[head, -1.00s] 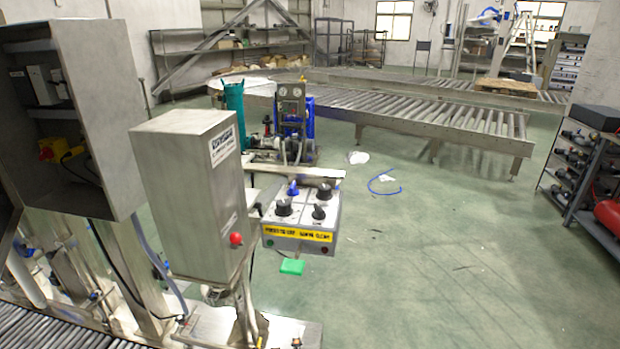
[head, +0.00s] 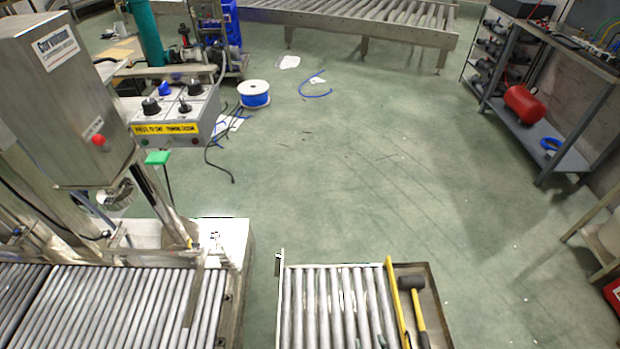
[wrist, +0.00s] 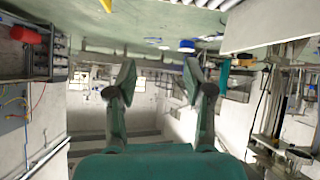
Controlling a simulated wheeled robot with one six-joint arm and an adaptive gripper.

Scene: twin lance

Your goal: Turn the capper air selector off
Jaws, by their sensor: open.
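A grey control box (head: 206,108) is at the left of the head view, next to a steel cabinet. On its top are a blue knob (head: 165,89) and several black knobs, one black knob (head: 151,106) at the left and another (head: 184,105) near the middle. A yellow label (head: 165,129) runs along its front. I cannot tell which knob is the capper air selector or how it is set. My gripper (wrist: 160,80) shows only in the wrist view, its two fingers spread apart with nothing between them. It is away from the control box.
The steel cabinet (head: 65,110) with a red button stands left of the box. Roller conveyors (head: 335,305) lie in front, with a hammer (head: 420,315) beside the rollers. A cable spool (head: 254,94) and loose cables are on the floor. The floor in the middle is clear.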

